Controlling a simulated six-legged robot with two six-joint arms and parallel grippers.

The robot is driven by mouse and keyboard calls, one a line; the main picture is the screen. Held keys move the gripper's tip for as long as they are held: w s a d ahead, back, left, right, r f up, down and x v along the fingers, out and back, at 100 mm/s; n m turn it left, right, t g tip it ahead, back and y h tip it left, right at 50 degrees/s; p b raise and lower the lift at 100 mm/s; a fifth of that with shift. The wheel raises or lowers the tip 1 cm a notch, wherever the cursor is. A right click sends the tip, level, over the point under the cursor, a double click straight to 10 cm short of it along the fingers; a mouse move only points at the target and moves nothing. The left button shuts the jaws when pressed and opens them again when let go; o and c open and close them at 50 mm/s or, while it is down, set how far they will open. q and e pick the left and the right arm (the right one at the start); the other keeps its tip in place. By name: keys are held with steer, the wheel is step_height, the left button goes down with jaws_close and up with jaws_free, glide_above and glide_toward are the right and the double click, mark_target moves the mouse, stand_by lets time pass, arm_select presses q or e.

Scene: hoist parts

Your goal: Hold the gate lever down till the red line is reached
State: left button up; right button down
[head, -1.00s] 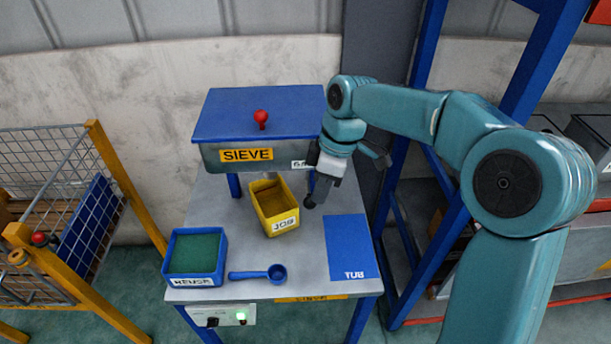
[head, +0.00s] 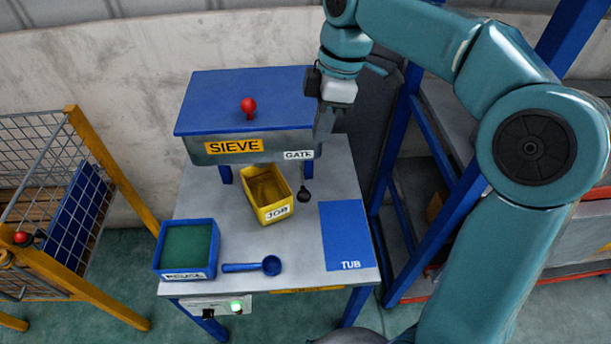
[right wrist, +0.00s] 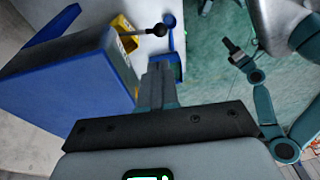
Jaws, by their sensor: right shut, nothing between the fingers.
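The gate lever's black knob (head: 304,195) hangs in front of the sieve, below the GATE label (head: 299,155). It also shows in the right wrist view (right wrist: 158,31). My right gripper (head: 323,134) is shut and empty, above and apart from the knob, at the sieve's right end. Its fingers show in the right wrist view (right wrist: 158,86). The yellow JOB tub (head: 281,212) stands upright left of the knob, brownish inside; I cannot make out a red line. My left gripper (right wrist: 234,48) is small in the right wrist view, off to the right; its jaws are unclear.
The sieve (head: 217,148) has a blue top with a red knob (head: 248,105). A blue REUSE box (head: 168,270) with green inside and a blue scoop (head: 270,266) are at the front. The blue TUB mat (head: 343,230) is bare. A wire cage stands left, shelving right.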

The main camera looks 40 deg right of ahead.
steer(key=shift+s, duration=0.1)
glide_toward(305, 191)
steer(key=x, duration=0.6)
steer(key=shift+s+a+f, duration=0.1)
steer(key=shift+f, duration=0.3)
step_height(305, 191, down, 9)
steer(key=s+a+t+h+b, duration=0.1)
steer(key=s+t+h+b, duration=0.1)
steer(key=b, duration=1.2)
steer(key=shift+s+a+t, duration=0.2)
steer(key=shift+a+t, duration=0.05)
steer(key=shift+t, duration=0.45)
